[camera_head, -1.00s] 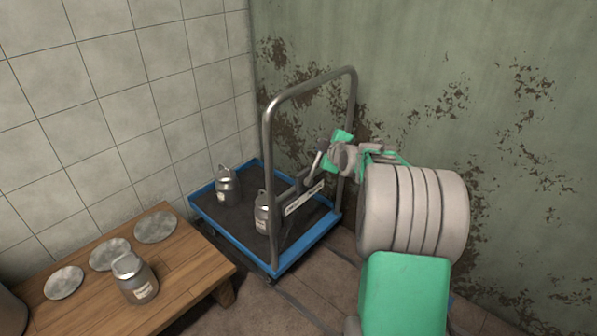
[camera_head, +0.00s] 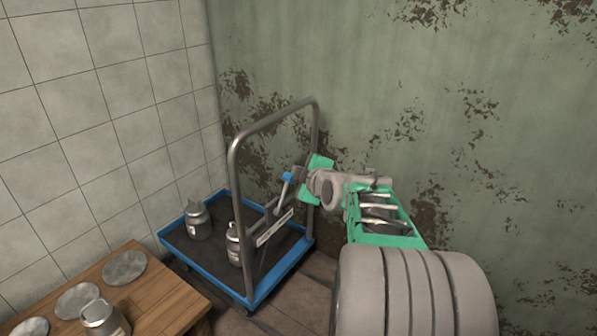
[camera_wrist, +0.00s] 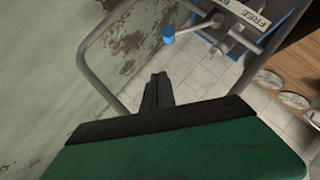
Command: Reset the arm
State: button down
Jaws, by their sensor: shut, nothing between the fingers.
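My arm reaches from the lower right of the head view toward the trolley. My gripper (camera_wrist: 157,92) shows in the wrist view with its dark fingers together and nothing between them. In the head view the gripper end is near the trolley handle, and its fingertips are hard to make out there. The blue trolley (camera_head: 200,262) has a tall grey metal handle (camera_head: 236,190), which also shows in the wrist view (camera_wrist: 92,82). Two metal milk cans, one at the left (camera_head: 198,222) and one behind the handle post (camera_head: 233,245), stand upright on its dark deck.
A wooden table (camera_head: 165,300) stands at the lower left with several round metal lids (camera_head: 124,267) and another milk can (camera_head: 104,318). A peeling green wall (camera_head: 400,90) is behind the arm. A tiled wall (camera_head: 110,110) is at the left.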

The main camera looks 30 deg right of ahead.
jog(key=s+a+r+m+g+y+p, duration=0.1)
jog(key=s+a+r+m+g+p, duration=0.15)
jog(key=s+a+r+p, duration=0.4)
jog(key=s+a+r+m+g+y+p, duration=0.1)
jog(key=a+r+m+g+p, duration=0.2)
jog(key=a+p, duration=0.65)
jog(key=s+a+r+m+g+p, duration=0.2)
jog(key=s+a+r+p, duration=0.1)
jog(key=s+p, duration=0.3)
jog(key=s+a+r+m+g+p, duration=0.2)
jog(key=s+a+r+p, duration=0.2)
jog(key=s, duration=0.5)
jog(key=p, duration=0.2)
jog(key=shift+s+a+r+g+p, duration=0.2)
jog(key=shift+s+r+g+p, duration=0.05)
jog(key=shift+g+p, duration=0.1)
jog(key=shift+m, duration=0.25)
